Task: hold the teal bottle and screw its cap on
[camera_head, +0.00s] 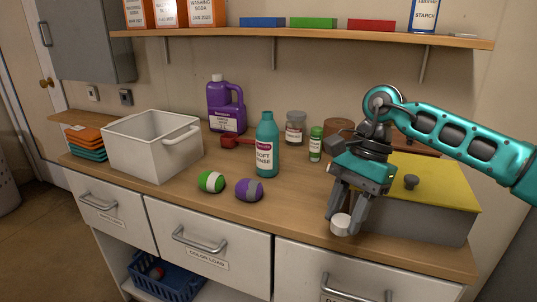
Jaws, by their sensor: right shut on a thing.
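The teal bottle (266,146) stands upright on the wooden counter near its middle, with a label reading "soft rinse". Its narrow neck at the top looks bare. My right gripper (346,218) points down at the counter's front right, to the right of the bottle and apart from it. It is shut on a small white round cap (341,225), held between the fingertips close to the counter's front edge. Whether the cap touches the counter cannot be told. My left gripper is not in view.
A lidded grey box (430,218) with a yellow top stands right behind my right gripper. A white bin (150,150), purple jug (225,105), glass jar (295,128) and small green bottle (315,145) stand around.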

